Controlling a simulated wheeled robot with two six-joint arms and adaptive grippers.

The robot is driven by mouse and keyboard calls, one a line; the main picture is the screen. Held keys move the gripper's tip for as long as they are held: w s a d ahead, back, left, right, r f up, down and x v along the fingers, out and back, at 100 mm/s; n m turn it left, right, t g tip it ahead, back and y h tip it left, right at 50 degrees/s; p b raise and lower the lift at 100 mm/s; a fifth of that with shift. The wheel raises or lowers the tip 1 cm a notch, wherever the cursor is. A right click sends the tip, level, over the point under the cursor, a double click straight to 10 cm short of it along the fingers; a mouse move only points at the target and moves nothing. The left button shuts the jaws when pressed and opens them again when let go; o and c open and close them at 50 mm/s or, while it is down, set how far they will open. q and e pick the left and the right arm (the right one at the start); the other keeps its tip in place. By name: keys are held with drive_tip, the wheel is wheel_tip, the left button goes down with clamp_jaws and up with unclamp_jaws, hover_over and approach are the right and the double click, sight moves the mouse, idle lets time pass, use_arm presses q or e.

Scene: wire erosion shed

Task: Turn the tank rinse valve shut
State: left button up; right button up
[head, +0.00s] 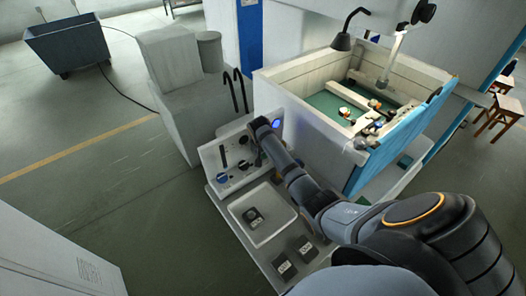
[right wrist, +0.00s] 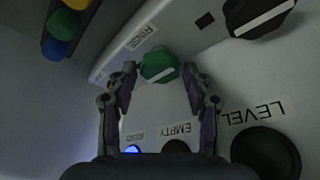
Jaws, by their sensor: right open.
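In the head view my right arm reaches over the control panel (head: 215,158), and the green knob is hidden there. My left gripper is not in view.
Near the knob in the right wrist view are a dark knob (right wrist: 258,15), labels reading EMPTY (right wrist: 174,129) and LEVEL (right wrist: 256,110), and a round dark dial (right wrist: 265,152). In the head view a white tray (head: 246,235) lies before the panel; an open tank (head: 290,95) stands behind.

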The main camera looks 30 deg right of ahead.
drive_tip(key=v, duration=1.2)
drive_tip(key=shift+f, duration=0.1)
